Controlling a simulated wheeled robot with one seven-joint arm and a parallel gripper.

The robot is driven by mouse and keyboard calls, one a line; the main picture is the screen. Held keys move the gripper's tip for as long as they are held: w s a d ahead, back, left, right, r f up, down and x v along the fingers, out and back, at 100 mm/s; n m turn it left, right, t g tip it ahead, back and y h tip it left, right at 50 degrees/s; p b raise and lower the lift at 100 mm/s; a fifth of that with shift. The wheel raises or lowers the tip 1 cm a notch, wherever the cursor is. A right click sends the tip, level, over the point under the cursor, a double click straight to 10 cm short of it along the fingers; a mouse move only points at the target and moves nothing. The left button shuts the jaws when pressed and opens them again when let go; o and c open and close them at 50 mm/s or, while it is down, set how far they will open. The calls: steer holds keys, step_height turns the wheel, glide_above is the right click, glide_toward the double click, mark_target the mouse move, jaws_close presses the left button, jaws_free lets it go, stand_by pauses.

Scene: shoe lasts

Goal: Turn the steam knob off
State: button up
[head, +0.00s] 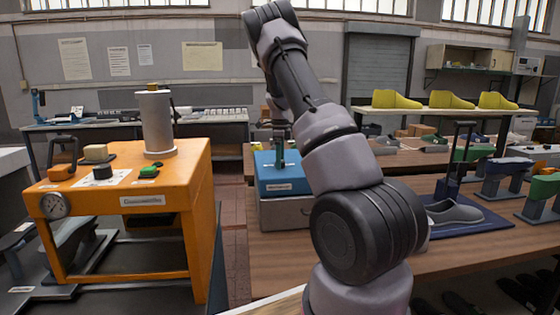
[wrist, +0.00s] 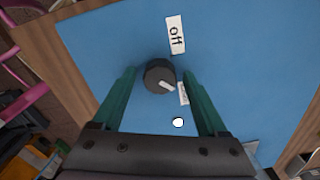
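The steam knob (wrist: 157,73) is a dark round knob on a blue panel (wrist: 235,60) in the wrist view. Its white pointer mark points to the lower right, toward a small white label (wrist: 184,93) with unreadable text. A white "off" label (wrist: 176,36) lies above the knob. My gripper (wrist: 161,76) is open, with one green finger on each side of the knob and visible gaps between. In the head view my gripper (head: 279,150) is over the blue box (head: 283,184); the knob cannot be made out there.
A white round spot (wrist: 178,122) is on the panel below the knob. The blue box rests on a grey case (head: 287,213) by the wooden table's (head: 470,250) left end. An orange machine (head: 170,215) stands to the left; a grey shoe (head: 452,213) lies to the right.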

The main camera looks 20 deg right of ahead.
jaws_close()
steer(key=shift+n, duration=0.4)
steer(key=n, duration=0.3)
steer(key=shift+r+n, duration=0.1)
steer(key=shift+n, duration=0.3)
steer(key=n, duration=0.4)
steer(key=shift+n, duration=0.3)
steer(key=n, duration=0.4)
steer(key=shift+n, duration=2.3)
